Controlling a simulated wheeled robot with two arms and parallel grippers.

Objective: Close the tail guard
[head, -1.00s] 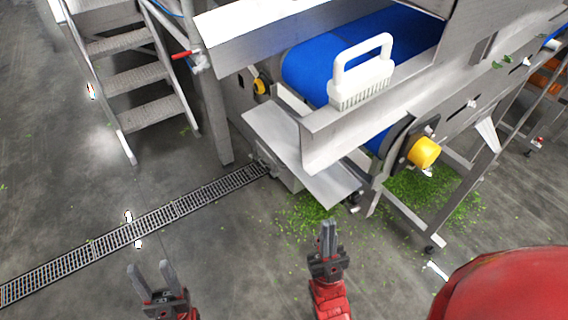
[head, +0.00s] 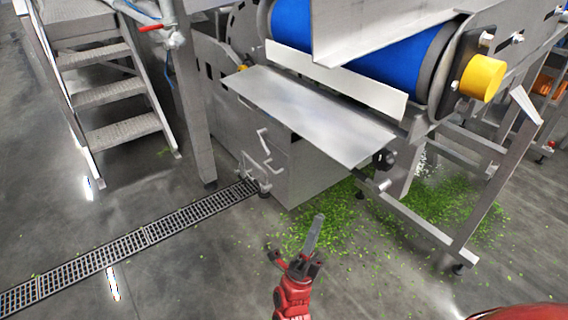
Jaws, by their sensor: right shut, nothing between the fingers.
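The tail guard (head: 315,112) is a bare metal sheet at the conveyor's tail end. It sticks out as a sloping flat panel below the blue belt (head: 365,45), with a raised flange (head: 335,76) along its belt side. The belt's curved end shows uncovered above the flange. My right gripper (head: 314,234) is shut and empty. It is in front of and below the guard in the picture, pointing up toward it, apart from it. My left gripper is out of view.
A yellow roller-end cap (head: 482,77) juts out at the right. Metal steps (head: 115,90) and a frame leg stand at the left. A floor drain (head: 130,243) runs toward the machine. Green scraps (head: 440,205) litter the floor under the conveyor.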

